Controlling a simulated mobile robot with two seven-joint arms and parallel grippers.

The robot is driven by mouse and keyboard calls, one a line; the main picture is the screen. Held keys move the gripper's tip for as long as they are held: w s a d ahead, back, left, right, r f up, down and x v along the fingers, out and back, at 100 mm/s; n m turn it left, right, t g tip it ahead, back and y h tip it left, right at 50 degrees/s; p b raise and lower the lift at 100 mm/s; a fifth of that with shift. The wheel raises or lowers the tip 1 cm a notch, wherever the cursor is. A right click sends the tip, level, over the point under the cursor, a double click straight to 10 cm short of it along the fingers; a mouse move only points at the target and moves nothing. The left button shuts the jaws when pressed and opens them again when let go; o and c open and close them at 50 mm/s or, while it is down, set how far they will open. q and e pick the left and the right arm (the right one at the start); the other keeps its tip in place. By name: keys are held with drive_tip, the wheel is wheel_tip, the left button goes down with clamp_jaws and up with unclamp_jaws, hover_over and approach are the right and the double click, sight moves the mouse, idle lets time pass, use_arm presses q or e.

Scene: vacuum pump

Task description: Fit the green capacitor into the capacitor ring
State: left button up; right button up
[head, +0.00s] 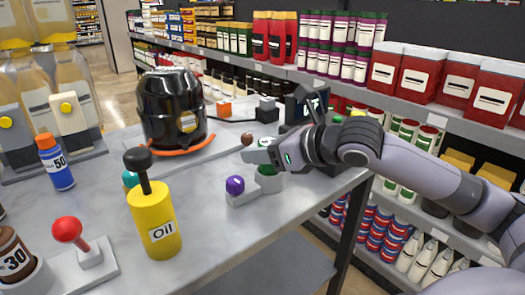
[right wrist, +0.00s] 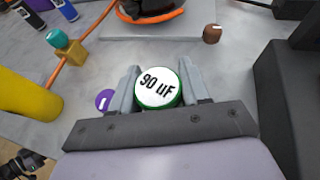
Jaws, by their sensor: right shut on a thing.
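My right gripper (head: 262,158) is shut on the green capacitor (head: 268,170), seen from the side in the head view. In the right wrist view, the capacitor's white top (right wrist: 158,87), marked 90 uF with a green rim, sits between the two grey fingers (right wrist: 158,90). In the head view, a pale grey round holder (head: 271,183), which looks like the capacitor ring, is directly below the capacitor. I cannot tell how far the capacitor sits inside it. The ring is hidden in the right wrist view. My left gripper is not in view.
A purple knob (head: 235,185) on a grey block is just left of the ring. The yellow oil can (head: 155,222), red-knobbed lever (head: 68,230) and black pump (head: 172,108) stand further left. A dark device (head: 308,102) is behind.

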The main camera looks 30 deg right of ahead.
drive_tip(key=shift+f, duration=0.1)
drive_tip(key=o, duration=1.1)
drive_tip(key=shift+s, duration=0.1)
